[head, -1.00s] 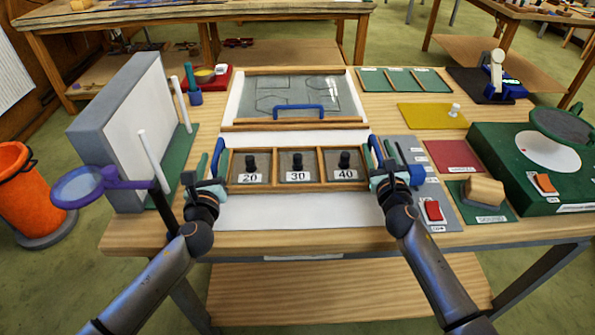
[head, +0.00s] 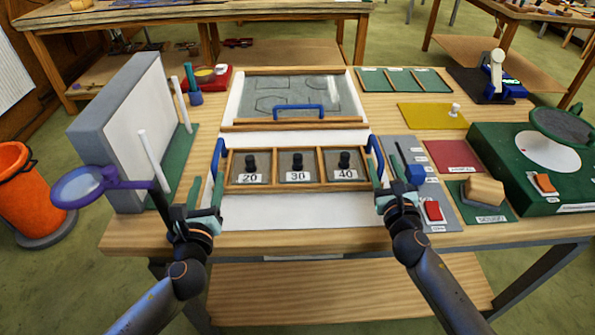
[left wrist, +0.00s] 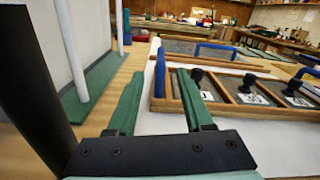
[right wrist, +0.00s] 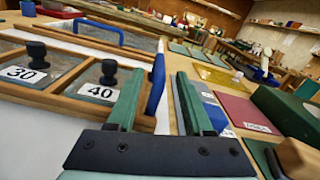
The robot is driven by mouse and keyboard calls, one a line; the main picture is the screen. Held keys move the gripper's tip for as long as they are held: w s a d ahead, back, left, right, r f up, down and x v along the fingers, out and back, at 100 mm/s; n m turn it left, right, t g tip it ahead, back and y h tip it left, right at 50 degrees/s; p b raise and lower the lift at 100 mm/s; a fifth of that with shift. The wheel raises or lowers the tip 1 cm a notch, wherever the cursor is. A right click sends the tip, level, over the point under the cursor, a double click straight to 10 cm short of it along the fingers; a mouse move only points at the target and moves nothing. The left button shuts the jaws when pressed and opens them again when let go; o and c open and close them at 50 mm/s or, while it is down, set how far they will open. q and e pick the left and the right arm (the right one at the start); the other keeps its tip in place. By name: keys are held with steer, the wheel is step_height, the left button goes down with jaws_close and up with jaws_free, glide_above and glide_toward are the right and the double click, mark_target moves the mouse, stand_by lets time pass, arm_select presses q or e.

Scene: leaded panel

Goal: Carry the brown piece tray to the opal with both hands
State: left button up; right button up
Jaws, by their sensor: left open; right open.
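The brown piece tray (head: 300,185) is a wooden frame with three compartments, labelled 20, 30 and 40, each holding a black knob. It lies on a white surface, with a blue handle at each end. My left gripper (head: 204,190) is open at the left handle (head: 218,158); in the left wrist view the handle (left wrist: 159,75) shows between the fingers. My right gripper (head: 388,188) is open at the right handle (head: 374,157); in the right wrist view that handle (right wrist: 156,85) shows between the fingers. I cannot tell for sure which white surface is the opal.
A glass panel with a blue handle (head: 300,108) lies behind the tray. An upright white panel (head: 150,130) and a magnifier (head: 80,186) stand left. A grey board with a red switch (head: 433,211) and a green box (head: 520,170) are on the right. The white sheet (head: 290,211) in front is bare.

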steer(key=s, duration=0.6)
steer(key=shift+s+d, duration=0.2)
arm_select(q)
steer(key=shift+s, duration=0.1)
